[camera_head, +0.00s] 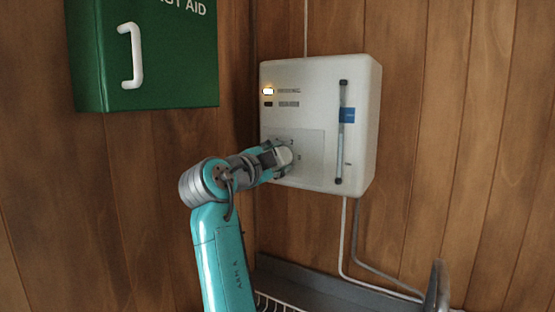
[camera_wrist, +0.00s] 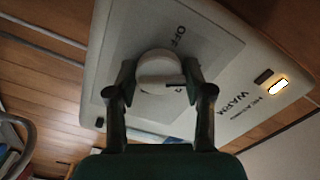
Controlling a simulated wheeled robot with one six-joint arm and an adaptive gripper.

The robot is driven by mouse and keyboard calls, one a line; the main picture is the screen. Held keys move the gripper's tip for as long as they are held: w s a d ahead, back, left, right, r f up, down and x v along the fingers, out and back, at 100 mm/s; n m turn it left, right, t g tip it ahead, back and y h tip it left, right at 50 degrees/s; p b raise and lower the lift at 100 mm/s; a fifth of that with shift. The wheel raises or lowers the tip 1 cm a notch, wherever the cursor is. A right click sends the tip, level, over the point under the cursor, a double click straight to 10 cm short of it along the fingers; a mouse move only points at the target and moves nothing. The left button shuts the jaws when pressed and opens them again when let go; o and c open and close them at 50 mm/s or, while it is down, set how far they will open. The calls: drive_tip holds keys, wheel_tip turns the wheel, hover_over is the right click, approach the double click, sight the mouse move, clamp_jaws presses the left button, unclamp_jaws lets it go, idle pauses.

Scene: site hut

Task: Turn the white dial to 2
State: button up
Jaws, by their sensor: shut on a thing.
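The white dial (camera_wrist: 155,68) sits on a grey panel on the front of the white wall unit (camera_head: 310,75). My gripper (camera_wrist: 159,76) is shut on the dial, one fingertip on each side. A dark pointer line on the dial points toward the right fingertip in the wrist view. The word OFF is printed above and right of the dial there, and WARM lies farther right. In the head view my gripper (camera_head: 277,157) covers most of the dial, and small marks show beside it. The fingers hide part of the scale, so I cannot read the dial's setting.
The upper indicator lamp (camera_head: 268,91) is lit and the lower one (camera_head: 268,104) is dark. A vertical gauge tube (camera_head: 341,140) runs down the unit's right side. A green first aid box (camera_head: 170,60) hangs at the upper left. A grey tray (camera_head: 330,287) is below.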

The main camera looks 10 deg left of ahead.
drive_tip(key=m, duration=0.5)
drive_tip(key=shift+r+m, duration=0.1)
drive_tip(key=shift+m, duration=0.2)
drive_tip(key=m, duration=0.5)
drive_tip(key=shift+m, duration=0.4)
drive_tip(key=o, duration=1.1)
drive_tip(key=shift+o, duration=0.2)
drive_tip(key=v, duration=1.2)
